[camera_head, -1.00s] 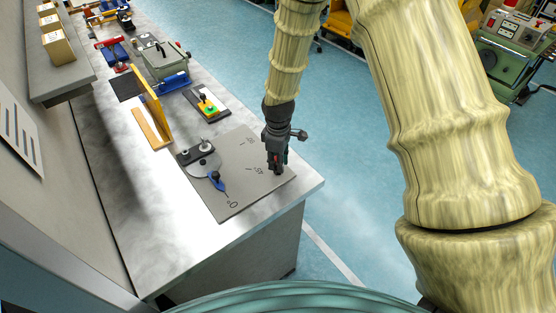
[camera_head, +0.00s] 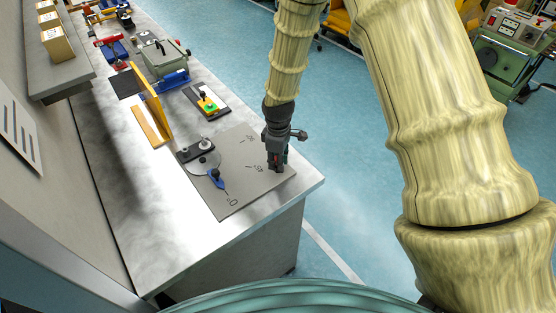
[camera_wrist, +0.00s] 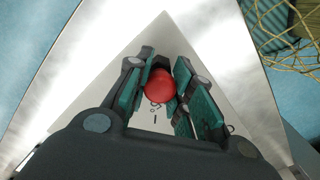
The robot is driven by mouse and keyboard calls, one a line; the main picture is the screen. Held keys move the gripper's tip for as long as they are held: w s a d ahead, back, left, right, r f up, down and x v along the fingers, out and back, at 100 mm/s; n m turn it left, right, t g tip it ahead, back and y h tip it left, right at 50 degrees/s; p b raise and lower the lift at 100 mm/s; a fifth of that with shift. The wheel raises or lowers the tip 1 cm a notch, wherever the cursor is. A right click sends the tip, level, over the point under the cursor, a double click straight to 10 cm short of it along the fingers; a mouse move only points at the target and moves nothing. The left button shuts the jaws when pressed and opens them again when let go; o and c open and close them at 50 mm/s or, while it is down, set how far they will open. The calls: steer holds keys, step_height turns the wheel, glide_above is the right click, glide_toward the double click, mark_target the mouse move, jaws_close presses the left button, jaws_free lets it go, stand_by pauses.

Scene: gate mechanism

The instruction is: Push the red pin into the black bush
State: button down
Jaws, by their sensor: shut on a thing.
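In the wrist view, the round red head of the pin (camera_wrist: 159,86) sits between the fingers of my gripper (camera_wrist: 160,88), which is shut on it. In the head view, my gripper (camera_head: 276,166) points down over the right part of the grey plate (camera_head: 240,194), close to its surface. The red pin is hidden by the fingers in the head view. Whether the pin's lower end touches anything is hidden.
On the plate's left are a disc with a blue pointer (camera_head: 215,178) and a black block with knobs (camera_head: 196,149). Angle marks are printed on the plate. Behind stand a small board with a green and yellow piece (camera_head: 208,104), a yellow upright panel (camera_head: 157,104) and a grey box (camera_head: 164,60). The bench front is clear.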

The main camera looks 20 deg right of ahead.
steer(key=shift+f, duration=0.2)
steer(key=c, duration=1.2)
jaws_free()
steer(key=shift+o, duration=0.2)
steer(key=shift+r+p, duration=2.4)
steer(key=shift+r, duration=1.15)
